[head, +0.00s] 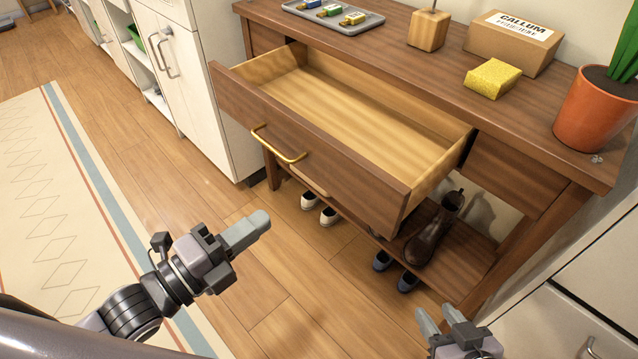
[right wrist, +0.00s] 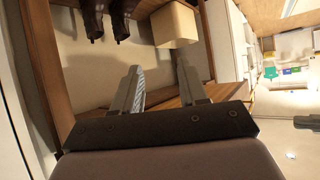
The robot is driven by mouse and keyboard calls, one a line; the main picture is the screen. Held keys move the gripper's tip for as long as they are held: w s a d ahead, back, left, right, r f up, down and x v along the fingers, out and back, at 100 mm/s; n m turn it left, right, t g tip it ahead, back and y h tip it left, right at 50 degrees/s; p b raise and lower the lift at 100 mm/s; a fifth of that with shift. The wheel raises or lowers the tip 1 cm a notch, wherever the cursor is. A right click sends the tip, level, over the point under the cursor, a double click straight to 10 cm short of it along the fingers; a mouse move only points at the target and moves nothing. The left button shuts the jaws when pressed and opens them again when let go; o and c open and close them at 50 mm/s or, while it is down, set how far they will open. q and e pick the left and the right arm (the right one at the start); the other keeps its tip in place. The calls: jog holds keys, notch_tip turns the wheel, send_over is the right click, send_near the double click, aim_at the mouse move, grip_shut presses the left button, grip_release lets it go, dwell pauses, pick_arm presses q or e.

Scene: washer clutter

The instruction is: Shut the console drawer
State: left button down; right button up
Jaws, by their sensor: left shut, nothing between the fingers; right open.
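The console drawer (head: 310,150) stands pulled out of the wooden console (head: 520,170), and its inside looks empty. Its front has a brass bar handle (head: 277,146). My left gripper (head: 262,222) is shut and empty, below and in front of the drawer front, apart from it. My right gripper (head: 440,314) is open and empty at the bottom right, below and to the right of the drawer. In the right wrist view its two fingers (right wrist: 160,90) are spread, with shelf wood behind them.
On the console top are a tray (head: 345,27), a wooden block (head: 429,30), a labelled box (head: 512,42), a yellow sponge (head: 492,78) and a potted plant (head: 597,105). Shoes and a brown boot (head: 436,228) sit below the drawer. White cabinets (head: 200,90) stand left; floor in front is clear.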

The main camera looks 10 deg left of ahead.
aim_at(329, 173)
pick_arm(q)
jog(key=b+x, duration=0.2)
jog(key=x, duration=1)
jog(key=shift+w+d, duration=0.3)
pick_arm(e)
jog(key=shift+w+a+r+y, duration=0.3)
jog(key=shift+w+a+r, duration=0.15)
jog(key=shift+a, duration=0.3)
jog(key=shift+t, duration=0.3)
